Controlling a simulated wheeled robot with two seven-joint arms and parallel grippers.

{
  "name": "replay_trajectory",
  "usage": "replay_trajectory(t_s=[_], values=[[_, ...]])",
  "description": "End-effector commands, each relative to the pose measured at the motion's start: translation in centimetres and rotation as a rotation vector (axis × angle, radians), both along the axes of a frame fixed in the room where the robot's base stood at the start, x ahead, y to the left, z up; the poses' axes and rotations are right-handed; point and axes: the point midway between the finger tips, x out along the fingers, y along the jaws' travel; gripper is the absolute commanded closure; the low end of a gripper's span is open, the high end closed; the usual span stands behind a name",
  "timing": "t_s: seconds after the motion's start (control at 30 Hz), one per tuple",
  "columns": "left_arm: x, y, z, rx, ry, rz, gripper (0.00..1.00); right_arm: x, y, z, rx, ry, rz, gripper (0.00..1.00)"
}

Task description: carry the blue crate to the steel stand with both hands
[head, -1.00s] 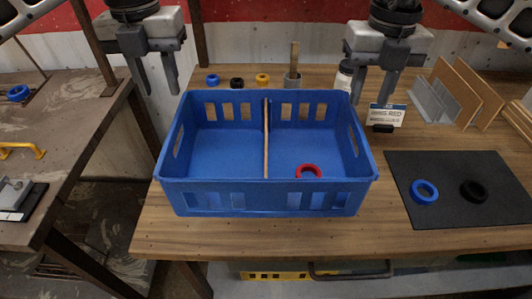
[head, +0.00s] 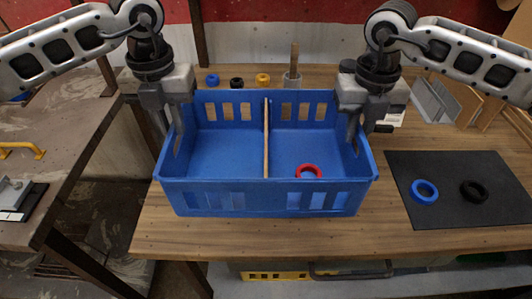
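The blue crate (head: 265,197) sits on the wooden table, split by a thin wooden divider (head: 266,140). A red ring (head: 309,171) lies in its right compartment. My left gripper (head: 172,130) is down at the crate's left side wall, its fingers apart around the wall's rim. My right gripper (head: 358,130) is at the right side wall in the same way, one finger inside and one outside. Neither is seen closed on the wall. I cannot pick out the steel stand with certainty.
A dark mat (head: 450,205) at the right holds a blue ring (head: 424,191) and a black ring (head: 473,191). A separate brown table (head: 75,130) is at the left, across a gap.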

Motion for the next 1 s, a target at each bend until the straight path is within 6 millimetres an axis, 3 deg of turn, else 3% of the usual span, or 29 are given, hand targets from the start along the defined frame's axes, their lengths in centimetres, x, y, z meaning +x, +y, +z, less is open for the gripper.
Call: replay_trajectory(t_s=[0.47,1.0], values=[[0.0,0.0,0.4,-0.001,-0.002,0.0,1.0,0.1,0.0,0.4,0.001,-0.002,0.0,1.0],[0.0,0.0,5.2,0.0,-0.001,0.0,1.0,0.0,0.0,5.2,0.001,-0.002,0.0,1.0]])
